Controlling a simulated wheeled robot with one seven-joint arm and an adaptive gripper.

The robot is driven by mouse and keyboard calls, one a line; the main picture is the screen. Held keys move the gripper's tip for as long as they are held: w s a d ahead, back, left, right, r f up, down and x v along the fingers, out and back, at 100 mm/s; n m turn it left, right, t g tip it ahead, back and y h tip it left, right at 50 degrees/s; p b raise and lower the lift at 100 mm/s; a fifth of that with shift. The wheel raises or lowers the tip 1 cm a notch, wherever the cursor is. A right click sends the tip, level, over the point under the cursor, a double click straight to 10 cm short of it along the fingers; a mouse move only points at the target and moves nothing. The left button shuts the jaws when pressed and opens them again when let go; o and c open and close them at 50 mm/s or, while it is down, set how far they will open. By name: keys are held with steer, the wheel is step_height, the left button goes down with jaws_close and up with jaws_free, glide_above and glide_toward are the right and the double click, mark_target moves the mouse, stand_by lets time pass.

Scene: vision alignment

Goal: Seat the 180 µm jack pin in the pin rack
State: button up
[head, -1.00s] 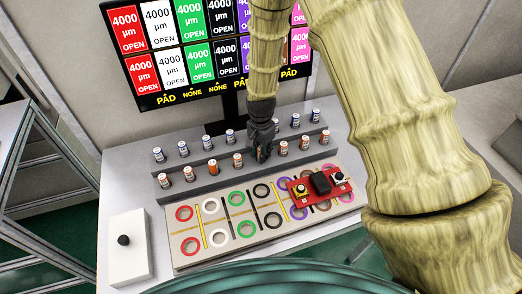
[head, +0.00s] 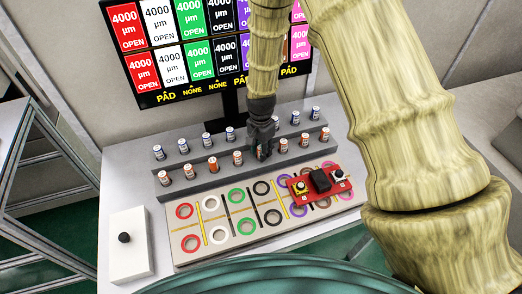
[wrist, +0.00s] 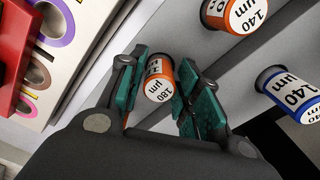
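The 180 µm jack pin (wrist: 159,82) has an orange band and a white label, and shows in the wrist view between the two teal finger pads. The pads sit close against both its sides. My gripper (wrist: 160,85) is closed around it; in the head view my gripper (head: 264,150) is down at the front row of the pin rack (head: 205,182), between orange-banded pins. The rack is a grey stepped block with a row of blue-banded pins behind a row of orange-banded ones. The pin's lower end is hidden, so I cannot tell how deep it sits.
An orange 140 µm pin (wrist: 236,14) and a blue 140 µm pin (wrist: 288,92) stand near my fingers. In front of the rack lie a board with coloured rings (head: 215,235) and a red device (head: 304,195). A white box (head: 128,258) is at left, a monitor (head: 150,101) behind.

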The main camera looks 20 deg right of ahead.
step_height(320, 180, up, 12)
steer(key=b, duration=0.3)
steer(key=shift+f+b, duration=0.15)
steer(key=shift+b, duration=0.15)
stand_by(0.6)
